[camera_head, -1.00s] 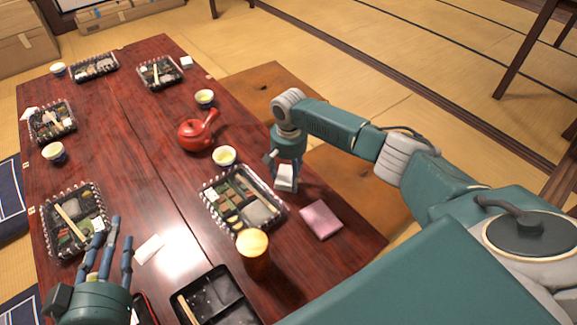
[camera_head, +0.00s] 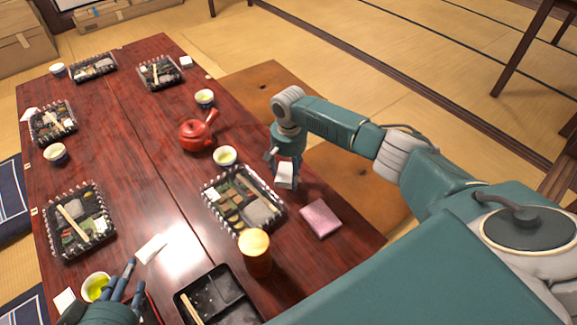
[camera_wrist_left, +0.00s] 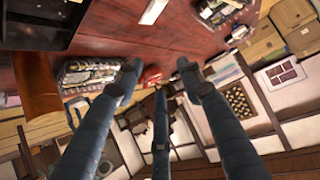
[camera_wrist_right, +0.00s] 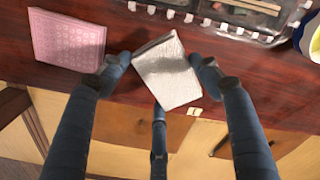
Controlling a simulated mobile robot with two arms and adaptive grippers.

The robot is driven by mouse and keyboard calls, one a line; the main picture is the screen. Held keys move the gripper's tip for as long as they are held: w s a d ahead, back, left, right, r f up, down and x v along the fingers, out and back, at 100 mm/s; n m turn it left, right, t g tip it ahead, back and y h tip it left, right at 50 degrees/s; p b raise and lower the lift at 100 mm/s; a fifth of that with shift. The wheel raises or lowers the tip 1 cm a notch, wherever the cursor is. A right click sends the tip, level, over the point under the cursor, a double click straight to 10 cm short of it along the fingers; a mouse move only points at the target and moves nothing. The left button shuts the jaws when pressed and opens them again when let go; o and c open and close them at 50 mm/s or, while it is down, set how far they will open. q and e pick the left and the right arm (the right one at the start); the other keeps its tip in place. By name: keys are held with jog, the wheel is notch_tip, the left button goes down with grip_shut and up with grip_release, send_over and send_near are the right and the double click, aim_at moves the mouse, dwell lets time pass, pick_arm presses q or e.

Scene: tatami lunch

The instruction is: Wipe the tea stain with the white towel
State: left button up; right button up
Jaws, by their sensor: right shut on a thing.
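The folded white towel (camera_head: 285,173) is held in my right gripper (camera_head: 284,158) at the table's right edge. In the right wrist view the towel (camera_wrist_right: 168,70) sits between the fingers of my right gripper (camera_wrist_right: 165,72), tilted. My left gripper (camera_head: 128,276) is at the near left of the table, beside a cup of green tea (camera_head: 96,287). In the left wrist view its fingers are spread with nothing between them. I cannot make out a tea stain on the glossy table (camera_head: 150,110).
A brown cylinder (camera_head: 255,252), a black tray (camera_head: 215,300), a red teapot (camera_head: 196,134) and a tea cup (camera_head: 225,156) stand nearby. A white napkin (camera_head: 150,249) lies at the near middle.

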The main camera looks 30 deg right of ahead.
jog(key=shift+r+p, duration=0.3)
jog(key=shift+p, duration=0.05)
jog(key=shift+r+p, duration=0.3)
jog(key=shift+p, duration=0.05)
jog(key=shift+r+p, duration=0.25)
jog(key=shift+p, duration=0.1)
pick_arm(q)
jog(key=s+a+f+g+y, duration=0.1)
jog(key=s+a+f+g, duration=0.1)
jog(key=s, duration=0.5)
jog(key=s+a+f+g, duration=0.3)
jog(key=s+f+g, duration=0.2)
jog(key=s, duration=0.1)
jog(key=shift+s+y+p, duration=0.3)
jog(key=shift+s+y, duration=0.1)
pick_arm(e)
jog(key=shift+r, duration=0.2)
pick_arm(q)
jog(key=shift+a, duration=0.1)
pick_arm(e)
jog(key=shift+r, duration=0.1)
